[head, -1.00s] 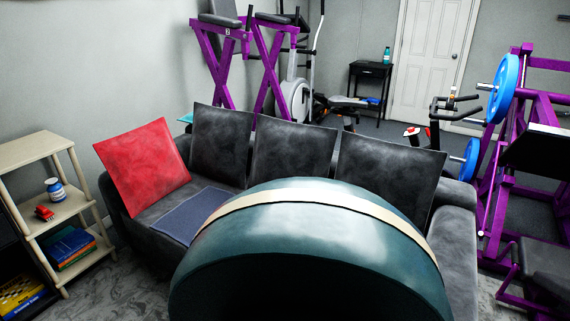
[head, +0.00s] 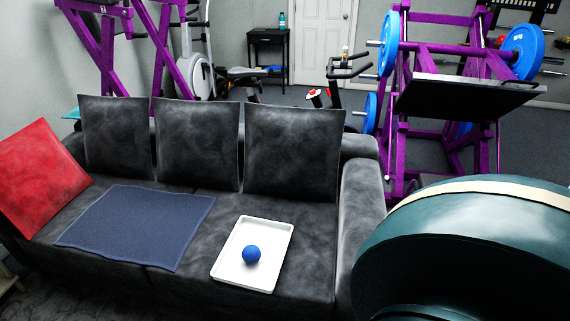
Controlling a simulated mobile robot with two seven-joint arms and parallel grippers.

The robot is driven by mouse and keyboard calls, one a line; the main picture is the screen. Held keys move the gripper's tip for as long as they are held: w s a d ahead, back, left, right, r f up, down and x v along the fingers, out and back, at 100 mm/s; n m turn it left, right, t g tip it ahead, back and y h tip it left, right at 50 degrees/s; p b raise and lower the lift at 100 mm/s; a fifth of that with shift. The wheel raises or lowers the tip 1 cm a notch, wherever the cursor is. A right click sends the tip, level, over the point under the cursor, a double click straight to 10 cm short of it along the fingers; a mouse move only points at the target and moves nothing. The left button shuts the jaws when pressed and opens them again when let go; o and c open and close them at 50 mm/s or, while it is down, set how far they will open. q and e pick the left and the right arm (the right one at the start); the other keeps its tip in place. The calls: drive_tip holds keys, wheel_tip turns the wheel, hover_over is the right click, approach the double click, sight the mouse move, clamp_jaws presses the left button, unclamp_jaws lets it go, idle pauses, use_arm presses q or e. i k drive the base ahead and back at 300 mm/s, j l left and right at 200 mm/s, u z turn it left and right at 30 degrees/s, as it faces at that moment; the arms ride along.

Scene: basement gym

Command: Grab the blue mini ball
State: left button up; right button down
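The blue mini ball (head: 251,254) rests in a shallow white tray (head: 238,281) on the right part of the dark sofa seat. The tray lies slightly turned, near the seat's front edge. A large dark teal rounded part with a cream stripe, likely my own arm, fills the lower right of the head view, to the right of the sofa and tray. Neither of my grippers shows in the head view.
A dark blue cloth (head: 135,226) lies flat on the seat left of the tray. A red cushion (head: 41,179) and several grey cushions line the sofa (head: 361,200). Purple gym equipment (head: 424,149) stands behind on the right. A small black table (head: 267,40) is at the back.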

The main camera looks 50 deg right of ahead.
sight(251, 254)
drive_tip(key=z, duration=1.2)
drive_tip(key=i+l+z, duration=0.2)
drive_tip(key=i, duration=0.3)
drive_tip(key=i+l+z, duration=0.2)
drive_tip(key=i, duration=0.3)
